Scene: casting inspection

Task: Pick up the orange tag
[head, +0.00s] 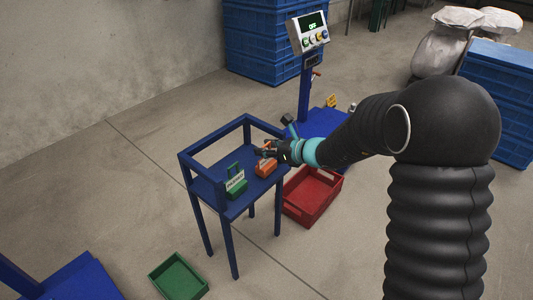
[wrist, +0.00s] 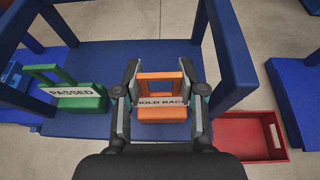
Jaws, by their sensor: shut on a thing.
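The orange tag (wrist: 162,110) has a block base, an upright loop handle and a white label reading "HOLD BACK". It is on the blue table (head: 233,204) in the head view, where the tag (head: 265,168) is partly covered by my gripper (head: 268,150). In the wrist view my gripper (wrist: 160,98) has one finger on each side of the tag and is shut on it. The tag looks upright; I cannot tell whether its base touches the tabletop.
A green tag (wrist: 80,97) reading "PASSED" stands left on the same table, which has raised blue rails. A red crate (head: 312,194) and a green tray (head: 179,277) lie on the floor. A blue stand with a display box (head: 308,33) rises behind.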

